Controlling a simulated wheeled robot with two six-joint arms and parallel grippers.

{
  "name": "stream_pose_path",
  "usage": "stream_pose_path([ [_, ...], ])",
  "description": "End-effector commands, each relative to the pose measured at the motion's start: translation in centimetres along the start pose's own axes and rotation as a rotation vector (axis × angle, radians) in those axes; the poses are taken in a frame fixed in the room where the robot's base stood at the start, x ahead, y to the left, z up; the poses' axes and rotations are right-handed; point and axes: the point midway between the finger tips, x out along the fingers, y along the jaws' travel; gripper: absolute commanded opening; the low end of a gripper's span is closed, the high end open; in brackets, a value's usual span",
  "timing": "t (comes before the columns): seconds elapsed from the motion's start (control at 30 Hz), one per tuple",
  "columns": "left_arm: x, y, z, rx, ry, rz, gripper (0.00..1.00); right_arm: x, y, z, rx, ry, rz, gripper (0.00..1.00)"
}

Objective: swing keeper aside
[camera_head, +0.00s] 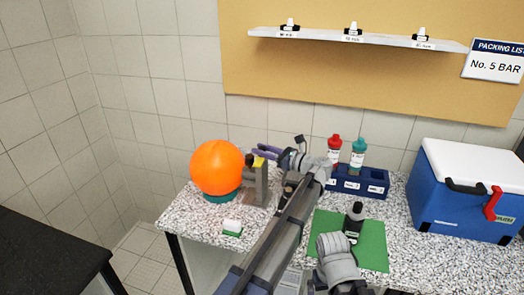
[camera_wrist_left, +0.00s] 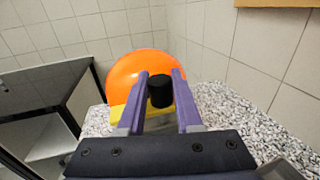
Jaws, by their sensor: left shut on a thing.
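In the head view, a yellow keeper (camera_head: 259,162) sits on top of a grey upright post (camera_head: 255,188), beside an orange ball (camera_head: 217,167) on a teal base (camera_head: 221,197). My left gripper (camera_head: 262,151) reaches in from the right at the top of the post. In the left wrist view, its purple fingers (camera_wrist_left: 159,88) are shut on a black knob (camera_wrist_left: 160,92). The yellow keeper (camera_wrist_left: 120,114) shows beside and below the fingers, and the orange ball (camera_wrist_left: 135,68) is behind them. The fingers and wrist hide part of the keeper. My right gripper is not in view.
A blue rack (camera_head: 358,184) with a red-capped bottle (camera_head: 334,149) and a teal-capped bottle (camera_head: 357,154) stands behind my arm. A green mat (camera_head: 373,251), a blue cooler (camera_head: 458,205) and a small white-and-green block (camera_head: 232,228) are on the speckled counter (camera_head: 190,221).

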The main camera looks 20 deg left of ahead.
Motion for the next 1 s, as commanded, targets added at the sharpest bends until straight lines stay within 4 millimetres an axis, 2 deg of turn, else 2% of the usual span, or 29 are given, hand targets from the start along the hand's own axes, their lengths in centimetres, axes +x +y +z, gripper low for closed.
stream_pose_path([
  [0.27,0.06,-0.02,0.04,0.0,-0.001,0.0,0.0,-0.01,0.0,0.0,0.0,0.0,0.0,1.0],
  [0.3,0.06,-0.02,0.04,0.0,-0.001,0.0,0.36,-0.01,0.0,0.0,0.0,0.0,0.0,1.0],
  [0.53,0.05,-0.01,0.03,0.0,-0.001,0.0,0.62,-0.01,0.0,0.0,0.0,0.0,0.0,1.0],
  [1.0,0.29,0.06,0.01,0.0,-0.001,-0.001,0.64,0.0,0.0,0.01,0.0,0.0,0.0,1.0],
])
